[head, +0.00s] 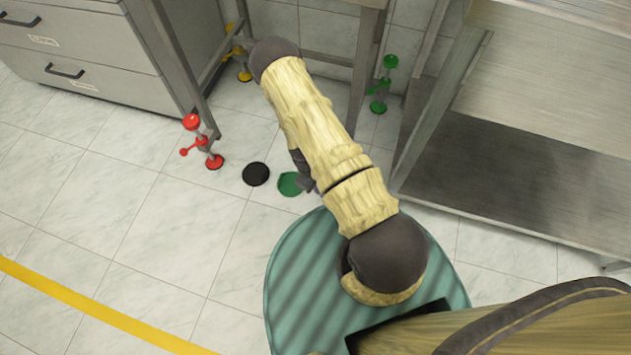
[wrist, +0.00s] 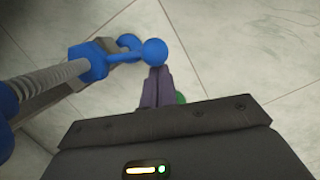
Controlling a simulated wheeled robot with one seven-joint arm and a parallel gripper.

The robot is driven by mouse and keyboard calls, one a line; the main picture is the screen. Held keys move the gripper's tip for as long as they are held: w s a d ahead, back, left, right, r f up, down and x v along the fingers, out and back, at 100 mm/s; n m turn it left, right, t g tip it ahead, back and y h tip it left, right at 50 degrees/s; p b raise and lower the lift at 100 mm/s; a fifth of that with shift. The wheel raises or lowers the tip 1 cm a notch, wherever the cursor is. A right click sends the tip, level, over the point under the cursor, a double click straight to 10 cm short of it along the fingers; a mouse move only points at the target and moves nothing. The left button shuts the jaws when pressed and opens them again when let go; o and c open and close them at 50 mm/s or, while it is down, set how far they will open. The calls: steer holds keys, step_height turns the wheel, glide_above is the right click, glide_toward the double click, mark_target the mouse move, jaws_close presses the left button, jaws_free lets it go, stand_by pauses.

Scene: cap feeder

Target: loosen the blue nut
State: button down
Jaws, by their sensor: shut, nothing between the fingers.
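The blue nut (wrist: 88,63) shows in the wrist view at upper left, on a grey threaded rod (wrist: 50,84). A blue arm runs right from it to a round blue ball (wrist: 155,51). My gripper (wrist: 157,72) has its purple fingers shut together with nothing between them. The fingertips lie right beside the lower edge of the ball; I cannot tell if they touch it. In the head view my own arm hides the blue nut and my gripper's fingers.
In the head view, a red leveling foot (head: 202,143), a yellow one (head: 243,66) and a green one (head: 383,84) stand around the table legs. Black (head: 256,174) and green (head: 289,184) discs lie on the floor. Drawers (head: 90,60) and a steel shelf unit (head: 530,160) flank the space.

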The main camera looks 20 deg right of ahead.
steer(key=n+p, duration=0.1)
steer(key=s+n+p, duration=0.1)
steer(key=s+p, duration=0.1)
steer(key=shift+s+d+r+n+h, duration=0.1)
steer(key=shift+d+r+n+h, duration=0.2)
steer(key=shift+n, duration=0.1)
steer(key=s+n+p, duration=0.1)
steer(key=d+n+p, duration=0.1)
steer(key=shift+s+n+t, duration=0.4)
steer(key=shift+s+d+f+n+t+h+p, duration=0.1)
steer(key=shift+s+d+n+t+p, duration=0.15)
steer(key=shift+s+d+n+p, duration=0.5)
steer(key=shift+s+d+f+n+t+h+p, duration=0.1)
steer(key=shift+d+n+t+p, duration=0.3)
steer(key=shift+n+p, duration=0.75)
steer(key=shift+s+d+f+n+t+h+p, duration=0.15)
steer(key=shift+s+d+n+p, duration=0.25)
steer(key=shift+d+n+p, duration=0.4)
steer(key=shift+a, duration=0.15)
steer(key=a+r+p, duration=0.3)
steer(key=a+r, duration=0.3)
steer(key=r, duration=0.3)
steer(key=shift+a, duration=0.2)
